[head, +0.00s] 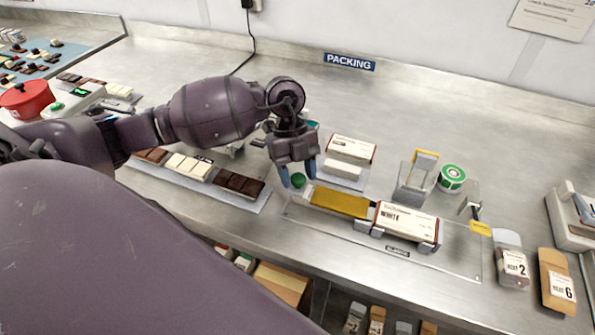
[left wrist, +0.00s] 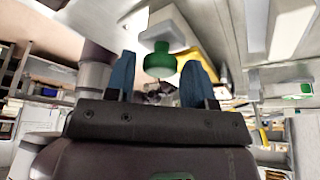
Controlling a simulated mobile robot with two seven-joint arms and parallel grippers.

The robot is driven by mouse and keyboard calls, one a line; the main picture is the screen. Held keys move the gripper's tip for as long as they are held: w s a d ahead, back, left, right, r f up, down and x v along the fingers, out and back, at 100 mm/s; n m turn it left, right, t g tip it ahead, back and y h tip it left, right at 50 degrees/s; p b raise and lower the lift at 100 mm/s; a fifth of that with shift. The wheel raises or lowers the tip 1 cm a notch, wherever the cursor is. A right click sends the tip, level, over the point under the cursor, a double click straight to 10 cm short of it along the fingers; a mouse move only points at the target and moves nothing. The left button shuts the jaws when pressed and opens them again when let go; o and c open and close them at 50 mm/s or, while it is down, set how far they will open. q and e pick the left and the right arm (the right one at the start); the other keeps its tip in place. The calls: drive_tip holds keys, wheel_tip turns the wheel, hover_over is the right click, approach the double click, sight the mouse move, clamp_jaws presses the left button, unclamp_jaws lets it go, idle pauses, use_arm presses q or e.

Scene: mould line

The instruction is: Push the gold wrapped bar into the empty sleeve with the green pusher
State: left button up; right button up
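The gold wrapped bar (head: 340,202) lies on a clear fixture plate, its right end at the mouth of a white sleeve marked WHITE (head: 405,221). The green pusher (head: 298,181) stands at the bar's left end, its pale block close to the bar; I cannot tell if they touch. My left gripper (head: 297,176) points down over the pusher with blue fingertips apart. In the left wrist view, the pusher's green knob (left wrist: 160,64) lies between the open fingers, with gaps on both sides. My right gripper is not in view.
Behind the fixture are a white box (head: 352,150), a clear holder with a yellow top (head: 415,180) and a green-white roll (head: 452,178). A tray of chocolate bars (head: 226,195) lies left. Sleeves marked 2 (head: 513,265) and 6 (head: 558,285) lie right.

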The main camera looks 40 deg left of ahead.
use_arm(q)
clamp_jaws()
drive_tip(key=shift+w+d, duration=0.15)
drive_tip(key=shift+d, duration=0.4)
drive_tip(key=w+d, duration=0.1)
drive_tip(key=d, duration=0.3)
drive_tip(key=w+d+p, duration=0.1)
drive_tip(key=d, duration=0.3)
drive_tip(key=w+d+p, duration=0.1)
drive_tip(key=d, duration=0.3)
drive_tip(key=shift+d+r, duration=0.1)
drive_tip(key=shift+d, duration=0.3)
drive_tip(key=shift+w+d, duration=0.1)
drive_tip(key=shift+d, duration=0.25)
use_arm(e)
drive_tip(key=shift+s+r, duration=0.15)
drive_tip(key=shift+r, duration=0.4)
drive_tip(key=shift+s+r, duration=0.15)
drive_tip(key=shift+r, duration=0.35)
